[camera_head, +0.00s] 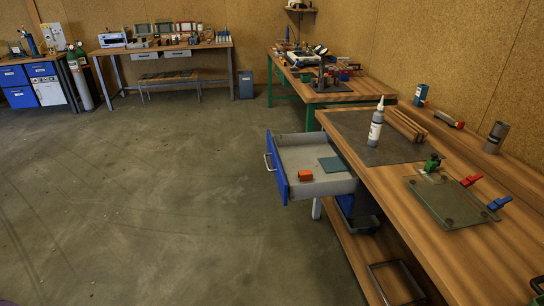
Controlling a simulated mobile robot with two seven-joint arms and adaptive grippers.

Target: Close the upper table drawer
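The upper table drawer (304,152) is pulled well out from the left side of the wooden workbench (440,225). It has a grey tray, a blue front (277,172) facing left and a pale bar handle (268,162). An orange block (305,175) and a flat grey-green plate (333,165) lie inside it. Below it, a second blue-fronted unit (344,205) and a dark bin (361,222) show in part under the tabletop. Neither of my grippers can be made out in the head view.
The bench top holds a dark mat (370,150), a white-capped bottle (376,124), wooden strips (405,126) and a glass plate (447,203) with coloured clamps. A lower shelf (350,250) runs beneath. The concrete floor (150,200) left of the drawer is clear.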

